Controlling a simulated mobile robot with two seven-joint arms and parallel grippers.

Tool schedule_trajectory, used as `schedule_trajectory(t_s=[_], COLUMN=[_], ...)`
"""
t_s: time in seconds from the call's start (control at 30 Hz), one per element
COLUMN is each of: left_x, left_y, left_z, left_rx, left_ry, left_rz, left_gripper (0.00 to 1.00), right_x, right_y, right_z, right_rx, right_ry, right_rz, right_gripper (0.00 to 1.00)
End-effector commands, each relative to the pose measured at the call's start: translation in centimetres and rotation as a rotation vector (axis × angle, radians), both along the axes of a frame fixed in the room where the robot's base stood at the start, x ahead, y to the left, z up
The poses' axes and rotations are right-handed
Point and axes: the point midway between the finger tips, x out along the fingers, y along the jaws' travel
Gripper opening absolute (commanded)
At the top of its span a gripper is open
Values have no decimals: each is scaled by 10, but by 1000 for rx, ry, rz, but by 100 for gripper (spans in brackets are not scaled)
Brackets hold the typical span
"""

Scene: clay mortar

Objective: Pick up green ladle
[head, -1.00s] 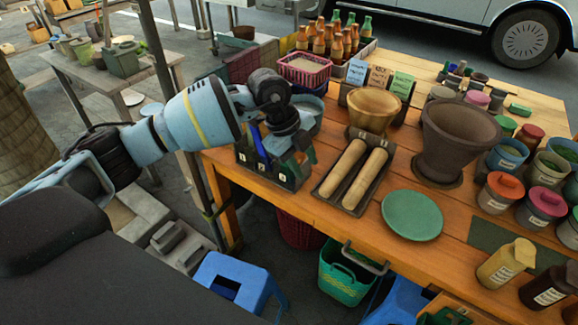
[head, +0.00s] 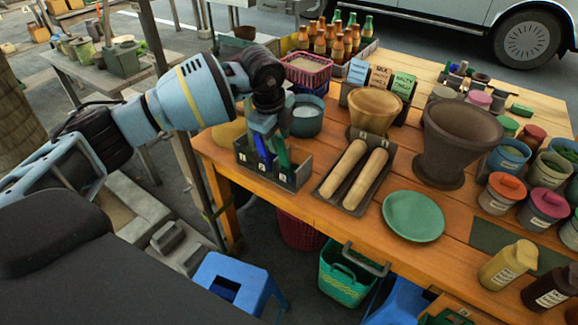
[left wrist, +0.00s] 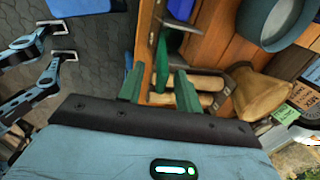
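The green ladle (head: 283,152) stands in a dark labelled rack (head: 290,182) at the left end of the wooden table, with a blue ladle (head: 262,148) just left of it. My left gripper (head: 267,124) is over the rack, pointing down, close to the ladle handles. In the left wrist view my left gripper (left wrist: 158,90) has its two green fingers apart. The green ladle's handle (left wrist: 160,62) shows in the gap between them; whether it lies fully between the tips or just beyond, I cannot tell. The blue ladle (left wrist: 180,8) is clear of the fingers.
A green plate (head: 412,216) and large brown mortar (head: 455,140) stand farther right.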

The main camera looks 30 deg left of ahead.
Motion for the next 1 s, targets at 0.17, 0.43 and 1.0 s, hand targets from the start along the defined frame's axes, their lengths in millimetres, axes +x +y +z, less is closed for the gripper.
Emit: schedule_trajectory(t_s=[0.17, 0.43, 1.0], left_x=[7, 12, 13], left_y=[0, 0, 0], left_z=[-24, -48, -47], left_rx=[1, 0, 0], left_ry=[4, 2, 1], left_rz=[1, -1, -1], left_gripper=[35, 35, 0], right_x=[0, -2, -1], right_y=[0, 2, 2], right_z=[0, -3, -2], right_rx=[0, 4, 5], right_ry=[1, 5, 4], right_rz=[-1, -6, -6], right_gripper=[36, 36, 36])
